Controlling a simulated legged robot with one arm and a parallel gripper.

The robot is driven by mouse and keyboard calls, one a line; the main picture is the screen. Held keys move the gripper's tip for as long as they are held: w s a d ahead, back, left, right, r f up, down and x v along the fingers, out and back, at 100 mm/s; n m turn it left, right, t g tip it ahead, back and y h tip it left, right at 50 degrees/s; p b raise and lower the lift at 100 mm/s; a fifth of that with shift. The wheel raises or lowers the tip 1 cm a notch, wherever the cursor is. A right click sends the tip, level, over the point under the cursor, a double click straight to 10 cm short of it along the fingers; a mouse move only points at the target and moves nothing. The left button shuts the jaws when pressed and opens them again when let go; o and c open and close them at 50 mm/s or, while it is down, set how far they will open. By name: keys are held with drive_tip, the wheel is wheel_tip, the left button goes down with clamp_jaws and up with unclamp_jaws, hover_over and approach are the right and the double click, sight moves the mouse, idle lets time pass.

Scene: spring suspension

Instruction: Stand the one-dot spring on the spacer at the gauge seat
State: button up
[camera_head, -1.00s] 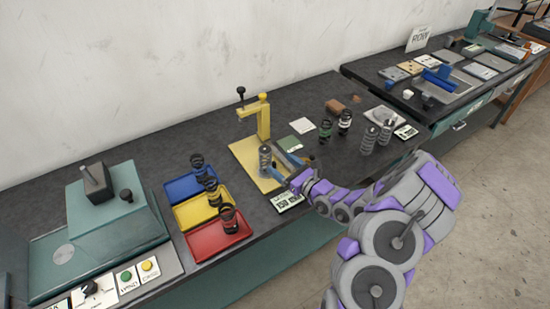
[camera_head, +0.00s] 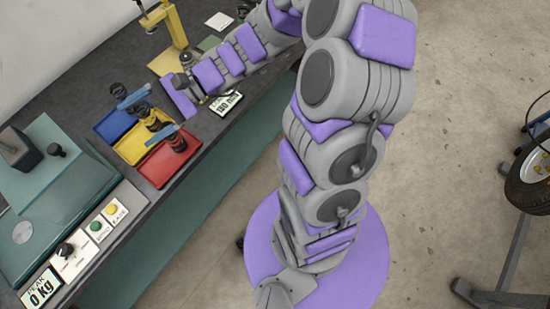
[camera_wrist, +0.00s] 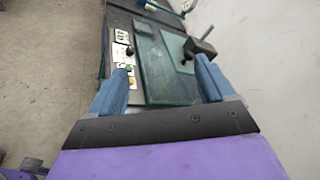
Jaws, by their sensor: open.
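My gripper (camera_head: 150,115) is open and empty above the coloured trays, with blue fingers spread apart. In the wrist view my gripper (camera_wrist: 161,64) has nothing between its fingers except the teal machine in the background. The yellow gauge stand (camera_head: 172,28) is at the top left of the head view. A grey spring (camera_head: 186,58) shows its top at the gauge, largely hidden by my arm. I cannot make out dots on any spring or the spacer.
The teal machine (camera_head: 65,190) with a button panel (camera_head: 98,228) fills the bench's left end. A display (camera_head: 226,103) lies at the bench edge near my arm. Open floor lies to the right, with a wheel (camera_head: 530,180) at the far right.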

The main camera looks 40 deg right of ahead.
drive_tip(key=s+d+f+n+g+h, duration=0.15)
drive_tip(key=s+n+g+h, duration=0.5)
drive_tip(key=s, duration=0.95)
drive_tip(key=s+d+n+t+h, duration=0.2)
drive_tip(key=s+d+h, duration=0.1)
drive_tip(key=d+h, duration=0.2)
drive_tip(key=s+d+n+t+h, duration=0.2)
drive_tip(key=s+d+h, duration=0.2)
drive_tip(key=d, duration=0.6)
drive_tip(key=shift+s+d+r+h, duration=0.2)
drive_tip(key=shift+d+r+h, duration=0.05)
drive_tip(key=shift+h, duration=0.1)
